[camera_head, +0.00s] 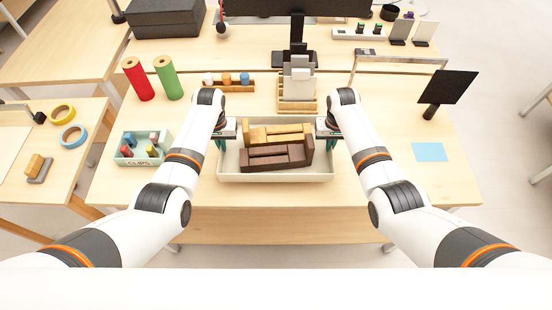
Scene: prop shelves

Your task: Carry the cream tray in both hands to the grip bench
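The cream tray (276,177) is at the front middle of the table in the head view. It holds a dark brown wooden piece (270,163) in front and a yellow-tan piece (275,133) behind. My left gripper (222,143) points down at the tray's left wall, its teal fingers at the rim. My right gripper (327,142) is placed the same way at the right wall. The view is too small to show whether the fingers are closed on the walls, or whether the tray rests on the table. I cannot tell which surface is the grip bench.
A pastel clips box (127,158) stands left of the tray. A wooden card rack (298,103) stands close behind it. Red (138,80) and green (168,78) rolls stand back left. A blue sheet (430,152) lies right. A side table (40,190) with tape rolls is left.

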